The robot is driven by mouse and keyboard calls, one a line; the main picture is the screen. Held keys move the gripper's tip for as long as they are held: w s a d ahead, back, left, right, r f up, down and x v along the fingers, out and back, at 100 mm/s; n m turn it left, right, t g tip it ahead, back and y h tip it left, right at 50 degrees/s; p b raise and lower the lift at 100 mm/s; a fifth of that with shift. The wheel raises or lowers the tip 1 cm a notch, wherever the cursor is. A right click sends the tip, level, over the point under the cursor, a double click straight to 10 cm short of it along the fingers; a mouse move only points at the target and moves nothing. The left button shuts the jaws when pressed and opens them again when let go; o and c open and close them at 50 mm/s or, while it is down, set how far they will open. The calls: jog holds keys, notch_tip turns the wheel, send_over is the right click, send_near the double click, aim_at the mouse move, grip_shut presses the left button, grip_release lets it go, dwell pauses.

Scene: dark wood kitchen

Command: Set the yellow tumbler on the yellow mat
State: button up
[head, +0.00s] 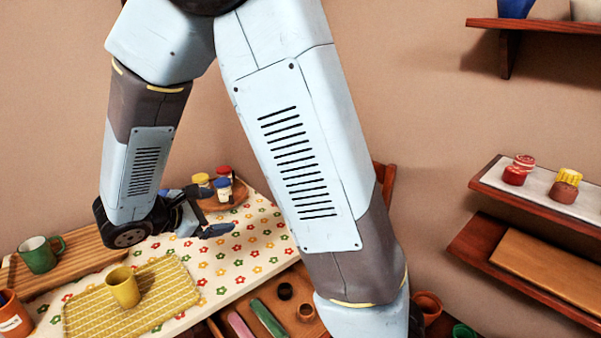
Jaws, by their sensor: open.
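The yellow tumbler (123,287) stands upright on the yellow woven mat (172,289), left of the mat's middle. The mat lies on the flower-patterned tablecloth at the lower left. My gripper (216,212) is open and empty, above and to the right of the tumbler, apart from it. Its fingers point to the right, in front of the round tray with jars. My arm hides part of the table behind it.
A green mug (40,254) stands on a slatted wooden board (88,252) at the left. Small jars sit on a round wooden tray (238,197) at the back. An open drawer (285,318) holds several items. Bare flowered cloth (262,245) lies right of the mat.

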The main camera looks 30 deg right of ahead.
jog(key=s+d+r+m+g+y, duration=0.5)
jog(key=s+d+r+m, duration=0.3)
jog(key=d, duration=0.4)
jog(key=s+d+r+m+t+y, duration=0.1)
jog(key=s+r+m+t+y, duration=0.3)
jog(key=s+m, duration=0.5)
jog(key=shift+s+d+r+m+t+y, duration=0.3)
jog(key=shift+s+r+y, duration=0.2)
jog(key=shift+r+y, duration=0.9)
jog(key=shift+r, duration=0.15)
